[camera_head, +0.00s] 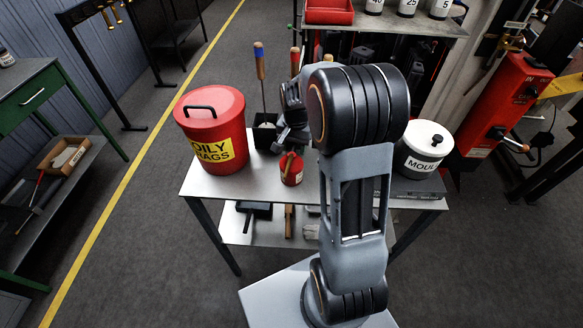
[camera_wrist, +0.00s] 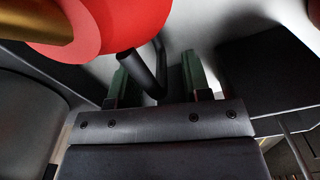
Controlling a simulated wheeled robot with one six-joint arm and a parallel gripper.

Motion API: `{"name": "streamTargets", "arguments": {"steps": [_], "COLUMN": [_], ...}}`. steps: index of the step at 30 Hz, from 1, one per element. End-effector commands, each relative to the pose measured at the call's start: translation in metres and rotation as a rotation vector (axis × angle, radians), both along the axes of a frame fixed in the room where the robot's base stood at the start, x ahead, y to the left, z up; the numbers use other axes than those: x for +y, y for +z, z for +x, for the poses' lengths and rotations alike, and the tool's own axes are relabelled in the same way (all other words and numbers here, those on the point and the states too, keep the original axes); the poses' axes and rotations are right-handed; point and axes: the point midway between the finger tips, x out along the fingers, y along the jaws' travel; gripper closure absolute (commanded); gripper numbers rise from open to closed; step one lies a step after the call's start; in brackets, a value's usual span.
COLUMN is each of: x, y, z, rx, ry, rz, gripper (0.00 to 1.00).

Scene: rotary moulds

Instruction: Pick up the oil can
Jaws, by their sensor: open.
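The oil can (camera_head: 291,170) is a small red can with a brass spout, standing upright on the grey metal table. In the wrist view the oil can (camera_wrist: 125,22) fills the upper left, with part of its brass spout at the corner. Its bent black handle (camera_wrist: 143,75) shows between the two greenish fingers, nearer the left one. My gripper (camera_wrist: 156,80) is open and empty. In the head view my gripper (camera_head: 284,138) is just behind the can, partly hidden by my arm. I cannot tell whether a finger touches the handle.
On the table (camera_head: 255,180), a red OILY RAGS bin (camera_head: 211,130) stands left and a white pot (camera_head: 424,148) labelled MOUL stands right. A dark holder (camera_head: 265,131) with upright tools is behind the oil can. Tools lie on the shelf below. Bare tabletop lies left of the can.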

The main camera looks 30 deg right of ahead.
Motion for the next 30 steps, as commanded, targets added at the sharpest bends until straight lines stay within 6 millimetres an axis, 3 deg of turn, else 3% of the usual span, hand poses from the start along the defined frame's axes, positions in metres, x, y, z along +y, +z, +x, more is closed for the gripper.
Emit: {"name": "streamTargets", "arguments": {"steps": [8,22,30], "x": [0.0001,0.0001,0.0001], "y": [-0.0033,-0.0029,-0.0021], "z": [0.0,0.0,0.0004], "rx": [-0.001,0.0,-0.001], "ry": [0.0,0.0,0.0], "rz": [-0.001,0.0,0.0], "gripper": [0.56,0.99,1.0]}}
